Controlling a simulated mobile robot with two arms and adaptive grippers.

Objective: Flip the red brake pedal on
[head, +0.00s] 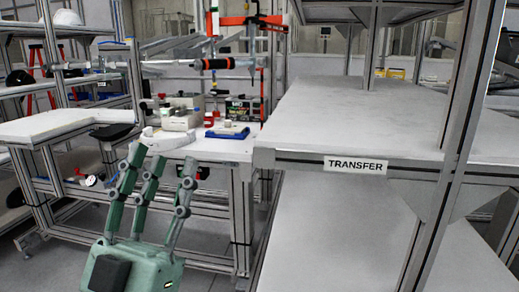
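My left gripper (160,164) rises from the bottom left of the head view. Its green body and grey-jointed fingers point up, spread apart, with nothing visible between them. A small red part (79,172) beside a white round piece shows low under the left bench, left of my gripper. My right gripper is out of view.
A grey shelf unit labelled TRANSFER (355,165) fills the right side, with its upright post in front. A workbench (225,147) with boxes and a blue item (228,132) stands behind my gripper. A white-topped bench (52,127) stands left. Some grey floor shows at lower left.

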